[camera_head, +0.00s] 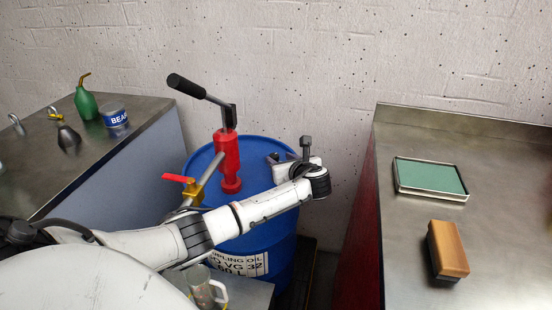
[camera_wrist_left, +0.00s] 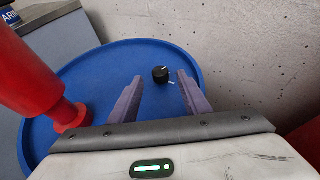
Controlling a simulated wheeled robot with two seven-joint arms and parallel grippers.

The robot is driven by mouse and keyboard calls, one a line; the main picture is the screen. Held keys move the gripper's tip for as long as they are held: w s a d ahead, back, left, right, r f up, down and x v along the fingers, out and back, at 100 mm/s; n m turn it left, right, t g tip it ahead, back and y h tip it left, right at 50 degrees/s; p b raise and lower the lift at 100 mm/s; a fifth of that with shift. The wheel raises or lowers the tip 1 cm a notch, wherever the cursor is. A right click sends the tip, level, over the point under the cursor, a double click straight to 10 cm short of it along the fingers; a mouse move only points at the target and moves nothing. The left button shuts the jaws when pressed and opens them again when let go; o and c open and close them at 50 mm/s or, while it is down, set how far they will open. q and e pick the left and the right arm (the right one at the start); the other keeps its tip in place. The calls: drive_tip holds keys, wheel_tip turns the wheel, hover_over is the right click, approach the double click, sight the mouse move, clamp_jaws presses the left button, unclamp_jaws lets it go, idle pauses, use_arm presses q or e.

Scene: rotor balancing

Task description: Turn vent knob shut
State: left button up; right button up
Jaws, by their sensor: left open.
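The vent knob (camera_wrist_left: 160,74) is a small black round knob with a light mark, on the blue drum's top (camera_wrist_left: 120,62) in the left wrist view. My left gripper (camera_wrist_left: 160,88) is open, its two purple-grey fingers apart with the knob showing between their tips; no contact is visible. In the head view my left arm reaches across the blue drum (camera_head: 285,255), with the left gripper (camera_head: 283,158) over the right part of its top. I cannot make out the knob in the head view. My right gripper is not in view.
A red hand pump (camera_head: 228,160) with a black lever stands on the drum, beside a brass valve with a red handle (camera_head: 178,178). A clear jug (camera_head: 205,290) stands low in front. Metal benches flank the drum; the right one holds a green-topped tray (camera_head: 430,177) and a brush (camera_head: 448,248).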

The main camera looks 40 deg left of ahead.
sight(277, 157)
use_arm(q)
drive_tip(key=b+x, duration=0.1)
drive_tip(key=x, duration=0.3)
drive_tip(key=shift+w+a, duration=0.2)
drive_tip(key=shift+a, duration=0.1)
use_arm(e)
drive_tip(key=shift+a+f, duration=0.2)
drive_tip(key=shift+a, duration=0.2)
use_arm(q)
drive_tip(key=c, duration=1)
drive_tip(key=shift+w+f+n+g+b, duration=0.2)
drive_tip(key=shift+n+g+b, duration=0.2)
drive_tip(key=shift+b, duration=0.25)
drive_tip(key=shift+c, duration=0.2)
drive_tip(key=n+g+y+b, duration=0.1)
drive_tip(key=n+g+b, duration=0.2)
drive_tip(key=b, duration=0.4)
drive_tip(key=shift+w+f, duration=0.15)
drive_tip(key=shift+d+n+g+y+b, duration=0.1)
drive_tip(key=shift+n+g+y+b, duration=0.3)
drive_tip(key=shift+b, duration=0.75)
drive_tip(key=shift+r, duration=0.35)
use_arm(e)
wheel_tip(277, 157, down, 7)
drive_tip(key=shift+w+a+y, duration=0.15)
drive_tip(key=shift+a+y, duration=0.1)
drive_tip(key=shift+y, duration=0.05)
